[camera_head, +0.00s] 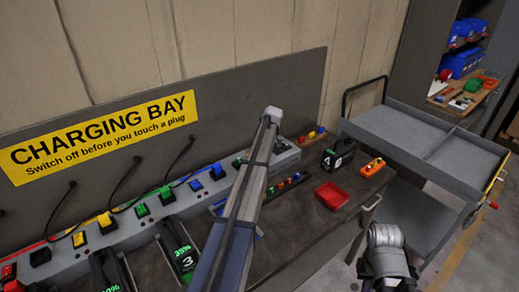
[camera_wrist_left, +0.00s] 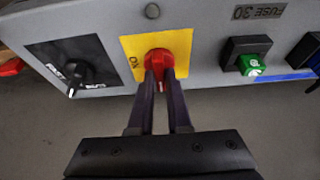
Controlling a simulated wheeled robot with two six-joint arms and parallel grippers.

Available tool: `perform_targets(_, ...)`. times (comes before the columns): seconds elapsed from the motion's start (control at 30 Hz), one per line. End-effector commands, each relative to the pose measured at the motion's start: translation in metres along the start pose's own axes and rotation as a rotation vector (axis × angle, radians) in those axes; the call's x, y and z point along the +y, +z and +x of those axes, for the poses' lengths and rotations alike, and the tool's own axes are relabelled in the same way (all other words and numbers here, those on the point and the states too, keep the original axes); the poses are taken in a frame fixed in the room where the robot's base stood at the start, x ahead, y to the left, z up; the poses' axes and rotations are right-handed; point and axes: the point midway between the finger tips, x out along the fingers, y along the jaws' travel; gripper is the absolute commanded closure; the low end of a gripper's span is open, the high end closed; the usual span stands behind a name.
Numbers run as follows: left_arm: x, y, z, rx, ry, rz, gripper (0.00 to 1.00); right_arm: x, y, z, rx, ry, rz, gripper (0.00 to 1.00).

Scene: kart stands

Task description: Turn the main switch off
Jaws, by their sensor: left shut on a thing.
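The main switch is a red rotary knob (camera_wrist_left: 158,62) on a yellow plate (camera_wrist_left: 183,45) on the grey charging box, seen in the left wrist view. An "ON" mark shows at the plate's left side. My left gripper (camera_wrist_left: 160,80) is shut on the red knob, with one finger on each side. A white mark shows on the knob between the fingers, pointing down in the picture. In the head view my left arm crosses the middle and hides the switch and that gripper's fingertips. My right arm shows at the lower right of the head view; its fingers are not visible.
A black rotary knob (camera_wrist_left: 78,73) sits left of the switch; a green plug (camera_wrist_left: 250,65) sits to its right. The bench holds a red tray (camera_head: 332,196), a black battery marked 4 (camera_head: 338,155) and an orange block (camera_head: 373,167). A grey cart (camera_head: 420,150) stands at the right.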

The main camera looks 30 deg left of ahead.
Motion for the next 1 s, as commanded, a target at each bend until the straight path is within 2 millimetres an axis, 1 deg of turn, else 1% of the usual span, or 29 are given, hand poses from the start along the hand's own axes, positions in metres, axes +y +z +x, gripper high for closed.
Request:
perform_targets(0.57, -0.0004, 0.0010, -0.0001, -0.003, -0.012, -0.027, 1.00, 0.0000, 0.0000, 0.0001, 0.000, 0.000, 0.000, 1.00)
perform_targets(0.6, -0.0004, 0.0009, 0.0000, -0.003, -0.012, -0.027, 0.82, 0.0000, 0.0000, 0.0001, 0.000, 0.000, 0.000, 1.00)
perform_targets(0.8, -0.0001, 0.0007, 0.0000, -0.002, -0.012, -0.026, 0.59, 0.0000, 0.0000, 0.0001, 0.000, 0.000, 0.000, 1.00)
perform_targets(0.87, 0.0000, 0.0006, 0.0000, -0.002, -0.011, -0.026, 0.54, 0.0000, 0.0000, 0.0001, 0.000, 0.000, 0.000, 1.00)
perform_targets(1.0, 0.0001, 0.0004, 0.0000, -0.001, -0.011, -0.026, 0.54, 0.0000, 0.0000, 0.0000, 0.000, 0.000, 0.000, 1.00)
